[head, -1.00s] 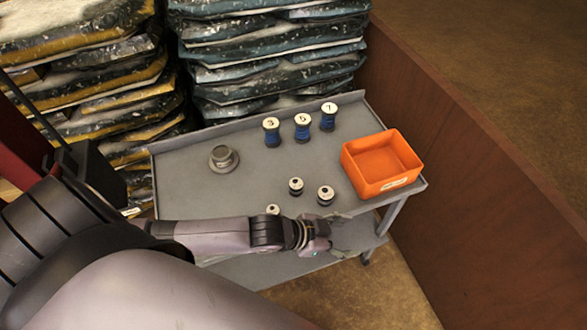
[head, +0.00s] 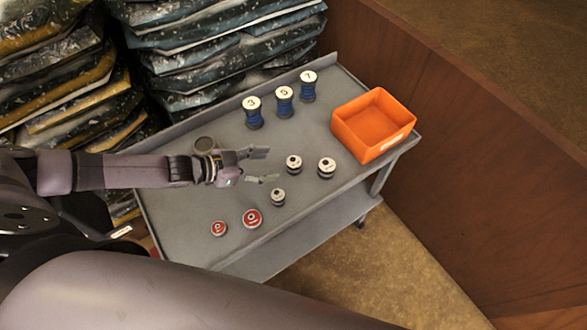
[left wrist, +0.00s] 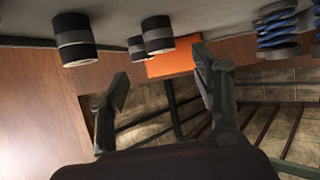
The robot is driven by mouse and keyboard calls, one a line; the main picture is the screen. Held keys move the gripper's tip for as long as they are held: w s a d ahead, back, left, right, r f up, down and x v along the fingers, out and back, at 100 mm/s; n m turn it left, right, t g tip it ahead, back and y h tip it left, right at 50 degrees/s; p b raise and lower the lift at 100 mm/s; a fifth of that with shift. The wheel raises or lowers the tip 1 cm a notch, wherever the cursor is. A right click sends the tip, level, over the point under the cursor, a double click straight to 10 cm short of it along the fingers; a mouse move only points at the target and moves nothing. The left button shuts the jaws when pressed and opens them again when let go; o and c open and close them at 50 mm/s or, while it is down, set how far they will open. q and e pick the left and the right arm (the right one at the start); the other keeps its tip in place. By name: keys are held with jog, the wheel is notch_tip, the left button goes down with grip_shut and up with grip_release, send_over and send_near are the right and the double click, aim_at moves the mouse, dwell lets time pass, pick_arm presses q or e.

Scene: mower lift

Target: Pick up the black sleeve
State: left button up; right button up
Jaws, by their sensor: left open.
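Three small black cylinders with pale tops and a light band stand upright on the grey cart (head: 175,215). One black sleeve (head: 294,165) is just right of my left gripper, another (head: 326,168) is further right, and a third (head: 278,198) is nearer the front. I cannot tell which one the task means. My left gripper (head: 271,166) is open and empty above the cart, its fingers pointing right towards them. In the left wrist view, black cylinders (left wrist: 74,40) (left wrist: 158,35) show beyond the open fingers (left wrist: 162,78), apart from them.
Three blue spools (head: 285,101) with numbered white tops stand along the back. An orange bin (head: 372,125) sits at the right end. Two red-topped pieces (head: 252,218) (head: 219,228) are at the front left. Stacked bags and a wooden wall border the cart.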

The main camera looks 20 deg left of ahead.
aim_at(292, 162)
pick_arm(q)
jog(key=b+x, duration=0.2)
jog(key=x, duration=0.2)
jog(key=shift+w+d+f, duration=0.1)
jog(key=shift+f, duration=0.05)
jog(key=shift+w+d+f+b, duration=0.25)
jog(key=shift+d+b, duration=0.1)
jog(key=b+x, duration=0.2)
jog(key=x, duration=0.1)
jog(key=shift+w+d+f+b, duration=0.15)
jog(key=shift+f+b, duration=0.05)
jog(key=shift+b, duration=0.15)
jog(key=shift+w+d+f, duration=0.1)
jog(key=shift+w+d, duration=0.25)
jog(key=shift+s+a, duration=0.1)
jog(key=shift+c, duration=0.9)
jog(key=c, duration=0.7)
grip_shut()
pick_arm(e)
notch_tip(292, 162, down, 6)
jog(key=a, duration=0.3)
jog(key=shift+f, duration=0.15)
